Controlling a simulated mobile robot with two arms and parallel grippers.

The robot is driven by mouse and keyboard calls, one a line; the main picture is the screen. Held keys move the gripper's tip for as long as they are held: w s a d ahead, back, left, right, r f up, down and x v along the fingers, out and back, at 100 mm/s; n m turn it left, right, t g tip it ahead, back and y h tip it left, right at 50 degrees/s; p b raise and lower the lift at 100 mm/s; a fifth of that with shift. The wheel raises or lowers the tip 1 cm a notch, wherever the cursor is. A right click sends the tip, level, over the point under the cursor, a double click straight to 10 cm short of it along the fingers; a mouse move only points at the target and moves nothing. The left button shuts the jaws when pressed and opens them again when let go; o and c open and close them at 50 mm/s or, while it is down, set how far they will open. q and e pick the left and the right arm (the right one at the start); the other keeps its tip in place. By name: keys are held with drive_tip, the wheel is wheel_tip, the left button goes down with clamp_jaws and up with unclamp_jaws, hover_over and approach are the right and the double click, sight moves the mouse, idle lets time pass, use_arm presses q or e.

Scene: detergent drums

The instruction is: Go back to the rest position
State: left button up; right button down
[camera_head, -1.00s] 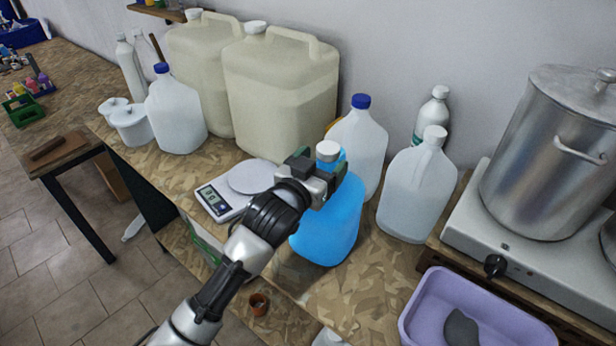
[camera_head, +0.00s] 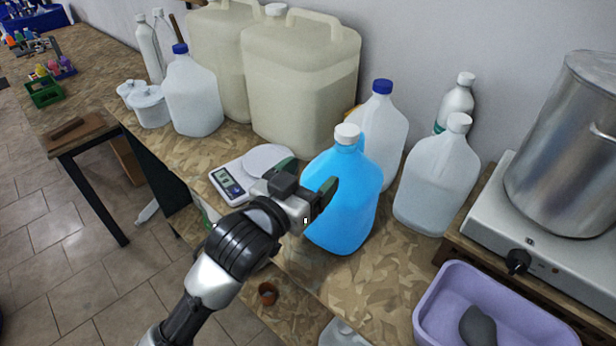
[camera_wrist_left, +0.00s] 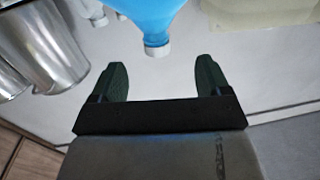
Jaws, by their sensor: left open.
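My left gripper (camera_head: 308,184) is open and empty, in front of and to the left of the blue jug. Its two green fingers are spread apart in the left wrist view (camera_wrist_left: 160,80). The blue jug (camera_head: 345,205) with a white cap stands upright on the bench. In the left wrist view the jug (camera_wrist_left: 150,12) shows inverted, its white cap beyond the fingertips with a gap between. My right gripper is in neither view.
A kitchen scale (camera_head: 228,182) lies close behind my left gripper. Clear jugs (camera_head: 435,185) and large beige drums (camera_head: 300,90) stand behind. A steel pot (camera_head: 575,145) on a hotplate and a purple basin (camera_head: 455,300) are at the right. Floor is free at the lower left.

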use_arm(q)
drive_tip(key=s+a+f+n+g+y, duration=0.2)
drive_tip(key=s+a+f+y, duration=0.15)
drive_tip(key=a+f, duration=0.35)
drive_tip(key=s+a+f+n+g+y, duration=0.25)
drive_tip(key=s+a+f, duration=0.2)
drive_tip(key=f, duration=0.35)
drive_tip(key=s+a+f+g+y, duration=0.25)
drive_tip(key=s+a+f, duration=0.2)
drive_tip(key=s, duration=0.35)
drive_tip(key=s+a+f+g+y, duration=0.25)
drive_tip(key=s+a+g, duration=0.2)
drive_tip(key=s, duration=0.45)
wheel_tip(320, 180, down, 27)
drive_tip(key=b, duration=0.2)
drive_tip(key=s+a+f+g+b, duration=0.1)
drive_tip(key=s+a+f+g, duration=0.1)
drive_tip(key=s+f, duration=1.4)
wheel_tip(320, 180, down, 3)
drive_tip(key=shift+s+a+f+h, duration=0.15)
drive_tip(key=shift+a+h, duration=0.15)
drive_tip(key=shift+a, duration=0.25)
